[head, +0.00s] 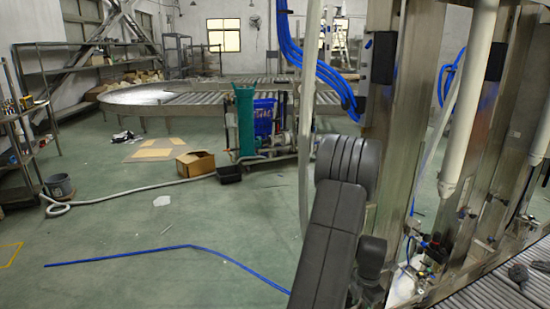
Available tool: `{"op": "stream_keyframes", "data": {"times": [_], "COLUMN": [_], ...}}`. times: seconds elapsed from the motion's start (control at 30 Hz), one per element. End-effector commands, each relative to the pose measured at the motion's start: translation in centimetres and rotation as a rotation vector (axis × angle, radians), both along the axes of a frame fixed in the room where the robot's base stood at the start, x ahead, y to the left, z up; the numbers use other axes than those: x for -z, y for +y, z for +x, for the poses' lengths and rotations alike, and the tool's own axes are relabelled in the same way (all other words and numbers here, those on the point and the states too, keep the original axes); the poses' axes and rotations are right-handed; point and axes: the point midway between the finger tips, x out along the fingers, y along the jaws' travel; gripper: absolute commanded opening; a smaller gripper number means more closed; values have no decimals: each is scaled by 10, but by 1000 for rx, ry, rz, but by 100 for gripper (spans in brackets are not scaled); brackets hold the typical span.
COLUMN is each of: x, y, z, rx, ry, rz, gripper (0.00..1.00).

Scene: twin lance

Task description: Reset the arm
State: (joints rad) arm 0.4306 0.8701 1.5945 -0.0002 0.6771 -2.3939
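A dark grey jointed arm (330,240), which looks like my own, rises from the bottom of the head view, right of the middle. Its thick ribbed upper end stands upright in front of steel machinery. A smaller dark joint sits at its lower right. I cannot make out gripper fingers anywhere in the picture, so what the gripper does or holds is hidden.
Steel frames with white pipes (470,100) stand close on the right, beside a roller conveyor (490,292). A blue hose (190,247) crosses the green floor, which is mostly clear at left. A cardboard box (195,164) and grey bucket (60,186) stand farther back.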

Motion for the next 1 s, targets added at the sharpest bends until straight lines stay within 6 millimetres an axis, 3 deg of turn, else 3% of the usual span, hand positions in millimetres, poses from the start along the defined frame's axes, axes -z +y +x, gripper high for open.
{"op": "stream_keyframes", "data": {"times": [0.43, 0.5, 0.7, 1.0], "x": [85, 66, 44, 37], "y": [0, -1, 0, 0], "z": [-1, 1, 0, 0], "rx": [0, 0, 0, 0], "ry": [3, -4, -3, 0], "rz": [1, -3, -1, 1], "gripper": [38, 38, 38, 38]}}
